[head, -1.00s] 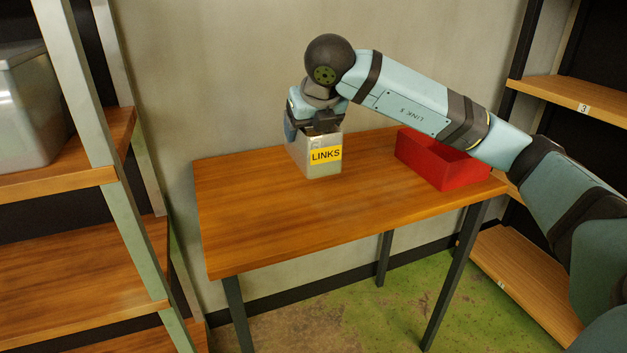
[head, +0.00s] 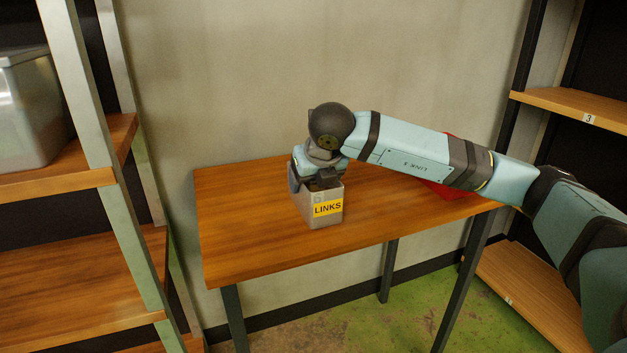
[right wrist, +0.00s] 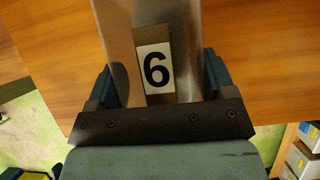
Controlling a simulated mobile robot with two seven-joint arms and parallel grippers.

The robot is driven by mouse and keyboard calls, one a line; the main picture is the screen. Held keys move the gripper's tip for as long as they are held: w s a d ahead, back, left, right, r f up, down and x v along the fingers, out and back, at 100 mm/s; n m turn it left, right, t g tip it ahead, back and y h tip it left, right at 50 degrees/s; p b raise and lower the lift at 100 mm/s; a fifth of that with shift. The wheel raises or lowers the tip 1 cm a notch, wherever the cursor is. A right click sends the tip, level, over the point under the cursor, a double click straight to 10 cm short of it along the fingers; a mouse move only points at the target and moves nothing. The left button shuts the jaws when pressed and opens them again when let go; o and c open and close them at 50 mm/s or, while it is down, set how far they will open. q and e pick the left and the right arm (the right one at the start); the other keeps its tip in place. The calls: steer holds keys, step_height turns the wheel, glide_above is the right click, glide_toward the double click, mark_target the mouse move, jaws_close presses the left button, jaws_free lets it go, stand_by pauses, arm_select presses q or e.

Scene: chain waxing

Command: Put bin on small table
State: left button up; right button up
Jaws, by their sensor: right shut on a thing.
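The bin (head: 325,217) is a grey metal box with a yellow "LINKS" label, upright over the middle of the small wooden table (head: 250,240). I cannot tell for certain whether its base touches the tabletop. My right gripper (head: 318,182) comes down from above and is shut on the bin, hiding part of its top. In the right wrist view, the bin (right wrist: 187,30) is between the fingers of my right gripper (right wrist: 155,85), with a white "6" card by it. My left gripper is not in view.
A red box (head: 442,190) is on the table's right side, mostly hidden behind my right arm. A shelf rack (head: 65,182) with a grey container (head: 28,110) stands at left. Another rack (head: 565,100) stands at right. The table's left and front are clear.

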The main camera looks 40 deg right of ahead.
steer(key=shift+f, duration=0.15)
steer(key=o, duration=0.9)
steer(key=shift+r, duration=0.25)
steer(key=shift+s+r, duration=0.2)
steer(key=shift+r, duration=0.15)
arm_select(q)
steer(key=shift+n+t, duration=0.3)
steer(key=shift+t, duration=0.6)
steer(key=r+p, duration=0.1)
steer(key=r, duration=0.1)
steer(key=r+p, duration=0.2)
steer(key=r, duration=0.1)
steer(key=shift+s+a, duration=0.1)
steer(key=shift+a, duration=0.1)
arm_select(e)
steer(key=v, duration=1.1)
steer(key=shift+s, duration=0.1)
